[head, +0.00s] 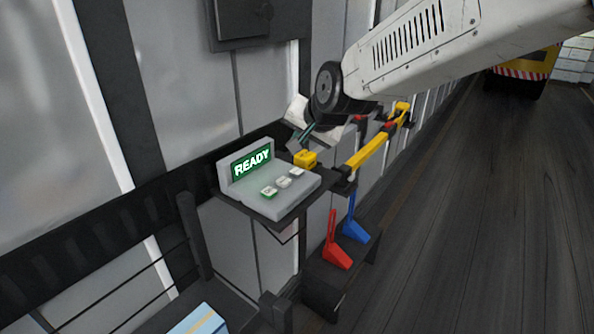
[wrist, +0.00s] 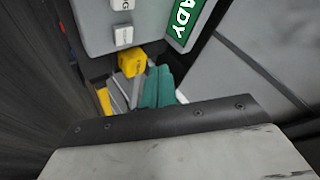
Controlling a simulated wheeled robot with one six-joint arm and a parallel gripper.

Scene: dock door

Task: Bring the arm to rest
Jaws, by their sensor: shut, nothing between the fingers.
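My arm reaches in from the upper right in the head view. My gripper (head: 308,133) is beside the console, just behind the yellow block on it, and partly hidden by my own wrist. In the wrist view my gripper (wrist: 144,84) shows its fingers together, with nothing seen between them. The grey console (head: 292,198) has a green screen (head: 252,162) reading READY. The yellow block (head: 305,159) is at the console's right end; it also shows in the wrist view (wrist: 131,62), close to the fingers. I cannot tell whether they touch.
Pale buttons (head: 283,182) sit on the console's top. A yellow bar (head: 372,148) runs beyond it to the right. A red lever (head: 336,246) and a blue lever (head: 355,222) stand below. A yellow vehicle (head: 524,70) is far back; open floor (head: 470,210) lies right.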

